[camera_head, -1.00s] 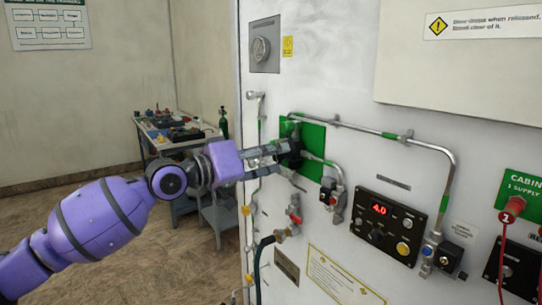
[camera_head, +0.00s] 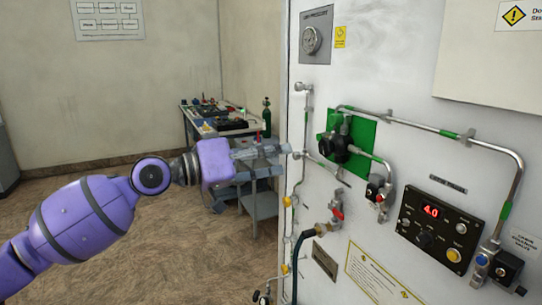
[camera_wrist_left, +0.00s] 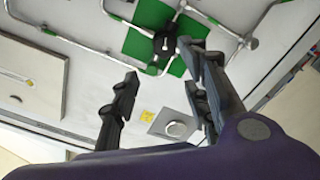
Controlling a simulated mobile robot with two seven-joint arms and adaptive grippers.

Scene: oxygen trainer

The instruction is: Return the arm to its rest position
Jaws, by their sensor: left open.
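My left arm (camera_head: 90,215) is purple and comes in from the left in the head view. Its gripper (camera_head: 278,150) is open and empty, to the left of the white panel's edge. In the left wrist view the two dark fingers of this gripper (camera_wrist_left: 165,95) stand wide apart with nothing between them. The black regulator knob (camera_head: 340,145) on its green plate (camera_head: 366,130) is to the right of the gripper and apart from it. The knob also shows in the left wrist view (camera_wrist_left: 165,44), beyond the fingers. My right gripper is not in view.
The white panel (camera_head: 400,80) fills the right side, with pipes, a red-handled valve (camera_head: 337,211) and a control box (camera_head: 437,225) reading 4.0. A workbench (camera_head: 197,130) with tools and a green cylinder (camera_head: 266,117) stand behind the arm. The floor at lower left is open.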

